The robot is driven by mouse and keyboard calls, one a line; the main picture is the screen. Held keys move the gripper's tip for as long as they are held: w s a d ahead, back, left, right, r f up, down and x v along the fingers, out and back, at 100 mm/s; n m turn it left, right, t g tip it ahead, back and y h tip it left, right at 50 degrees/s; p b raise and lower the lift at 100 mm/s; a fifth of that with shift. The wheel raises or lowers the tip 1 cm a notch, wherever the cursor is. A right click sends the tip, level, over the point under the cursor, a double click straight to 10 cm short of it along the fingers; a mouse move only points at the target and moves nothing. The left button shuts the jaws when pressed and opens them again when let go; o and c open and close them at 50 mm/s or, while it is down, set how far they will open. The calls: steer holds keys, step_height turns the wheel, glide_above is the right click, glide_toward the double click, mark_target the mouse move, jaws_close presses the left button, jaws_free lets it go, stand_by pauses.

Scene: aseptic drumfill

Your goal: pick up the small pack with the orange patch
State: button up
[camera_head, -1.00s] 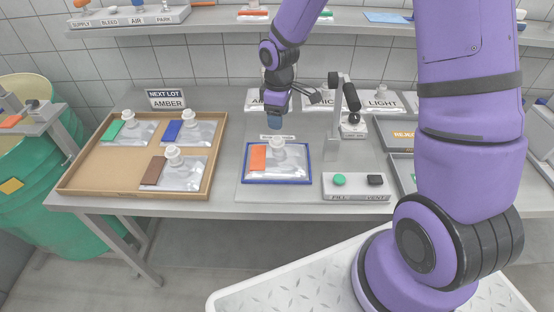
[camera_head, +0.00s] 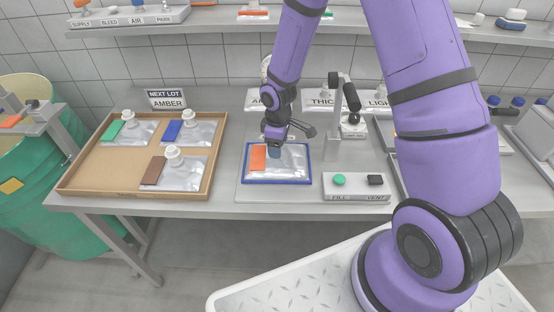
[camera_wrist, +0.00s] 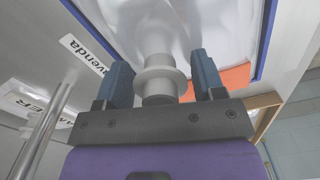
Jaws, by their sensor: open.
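The small pack with the orange patch (camera_head: 258,158) lies on a blue-rimmed tray (camera_head: 262,183) in the middle of the table. It is silvery with a white spout. My gripper (camera_head: 274,148) is low over the pack and hides its spout in the head view. In the wrist view, the blue fingers of my gripper (camera_wrist: 160,82) stand open on either side of the white spout (camera_wrist: 160,76), with gaps on both sides. The orange patch (camera_wrist: 228,78) shows behind the right finger.
A cardboard tray (camera_head: 72,190) at left holds packs with green (camera_head: 112,130), blue (camera_head: 172,130) and brown (camera_head: 153,170) patches. A FILL/VENT button box (camera_head: 355,188) stands right of the blue-rimmed tray. A post with a black handle (camera_head: 350,97) stands behind it.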

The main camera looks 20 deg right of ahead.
steer(key=c, duration=0.8)
